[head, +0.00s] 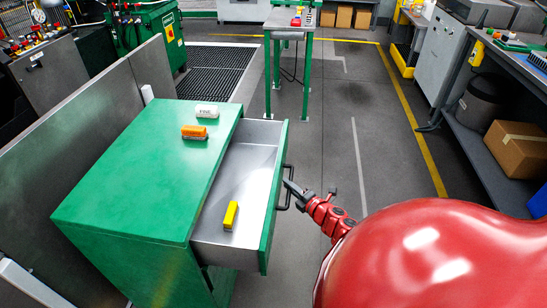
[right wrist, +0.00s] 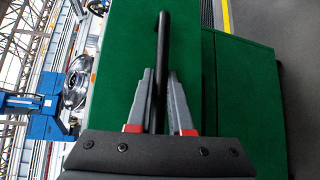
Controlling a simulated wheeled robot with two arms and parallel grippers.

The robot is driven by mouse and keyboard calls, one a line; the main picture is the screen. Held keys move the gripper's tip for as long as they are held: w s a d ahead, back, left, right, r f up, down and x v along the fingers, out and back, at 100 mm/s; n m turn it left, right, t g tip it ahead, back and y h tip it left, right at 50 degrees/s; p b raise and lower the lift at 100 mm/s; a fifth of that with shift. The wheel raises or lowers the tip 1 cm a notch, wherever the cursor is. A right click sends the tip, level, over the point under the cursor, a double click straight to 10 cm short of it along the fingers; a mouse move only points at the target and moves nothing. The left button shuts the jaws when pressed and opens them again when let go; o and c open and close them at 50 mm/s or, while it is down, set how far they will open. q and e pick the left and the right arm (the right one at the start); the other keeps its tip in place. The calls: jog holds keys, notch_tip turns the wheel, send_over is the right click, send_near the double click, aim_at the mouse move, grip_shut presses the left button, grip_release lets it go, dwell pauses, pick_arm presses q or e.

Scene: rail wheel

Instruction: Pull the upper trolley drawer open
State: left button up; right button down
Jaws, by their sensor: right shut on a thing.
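The green trolley (head: 140,165) stands at the left in the head view. Its upper drawer (head: 256,165) is pulled well out to the right, and its grey inside shows. A yellow block (head: 231,215) lies in the drawer near its front end. The dark bar handle (head: 286,187) is on the drawer's green front. My right gripper (head: 291,187) is at the handle. In the right wrist view its two grey fingers (right wrist: 160,100) are on either side of the black handle bar (right wrist: 163,60), shut on it. My left gripper is not in view.
An orange block (head: 194,132) and a white block (head: 207,111) sit on the trolley top. A grey panel (head: 80,110) stands to the left of the trolley. The floor (head: 345,140) right of the drawer is clear. A workbench (head: 500,62) stands at the far right.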

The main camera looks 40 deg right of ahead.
jog(key=shift+s+d, duration=0.9)
jog(key=shift+s, duration=0.15)
jog(key=c, duration=0.8)
grip_release()
jog(key=shift+c, duration=0.2)
jog(key=s+a+r, duration=0.1)
jog(key=s+r, duration=0.1)
jog(key=s, duration=1.5)
jog(key=shift+a+r, duration=0.2)
jog(key=shift+a, duration=0.1)
jog(key=shift+s, duration=0.15)
